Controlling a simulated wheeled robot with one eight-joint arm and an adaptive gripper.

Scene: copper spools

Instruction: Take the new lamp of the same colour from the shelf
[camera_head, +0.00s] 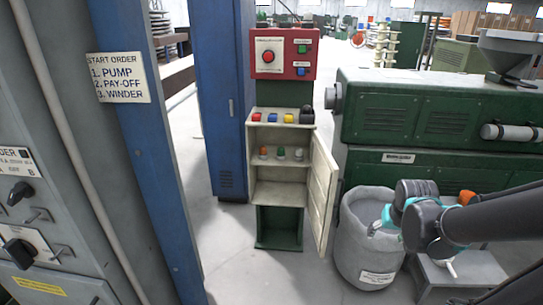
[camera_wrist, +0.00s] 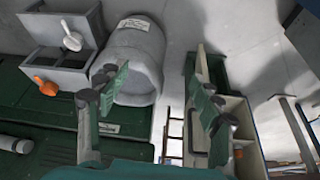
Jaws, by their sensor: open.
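The open cabinet (camera_head: 279,190) holds small lamps on its inner shelf: an orange lamp (camera_head: 263,152), a green lamp (camera_head: 281,153) and a white lamp (camera_head: 298,154). Red (camera_head: 257,117), yellow (camera_head: 288,118) and blue (camera_head: 303,118) pieces sit on the ledge above. My gripper (camera_head: 378,226) is over the grey drum, right of the cabinet and apart from it. In the wrist view my gripper (camera_wrist: 163,85) has its fingers spread with nothing held between them. The cabinet (camera_wrist: 236,115) shows at the right there, with its contents mostly hidden.
The cabinet door (camera_head: 323,190) stands open on the right side, next to the grey drum (camera_head: 365,250). A green machine (camera_head: 420,115) is behind my arm. A red control panel (camera_head: 284,54) tops the cabinet. A blue cabinet (camera_head: 221,100) stands left. The floor in front is clear.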

